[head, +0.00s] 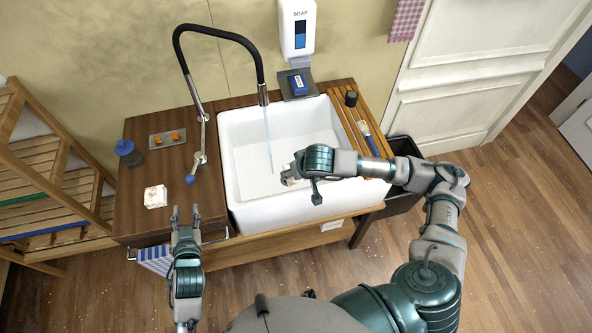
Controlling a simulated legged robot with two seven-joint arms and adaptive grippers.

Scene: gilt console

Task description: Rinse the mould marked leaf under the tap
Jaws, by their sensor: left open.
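A small white block-like piece (155,196), possibly a mould, lies on the left part of the wooden counter; I cannot read any mark on it. The black hose tap (218,33) arches over the white sink (238,183), and a thin stream of water (268,140) falls from its spout. My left gripper (185,215) is open and empty at the counter's front edge, in front and to the right of the white piece. My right gripper (291,177) is over the sink, right of the stream's lower end. Something pale shows at its fingertips, too small to tell if it is held.
A blue-topped jar (128,152) and a plate with two orange knobs (167,139) are on the left counter. A soap dispenser (297,30) hangs above a blue item on a ledge. A slatted board (358,125) with a brush and dark cup lies right. A striped towel (155,260) hangs in front.

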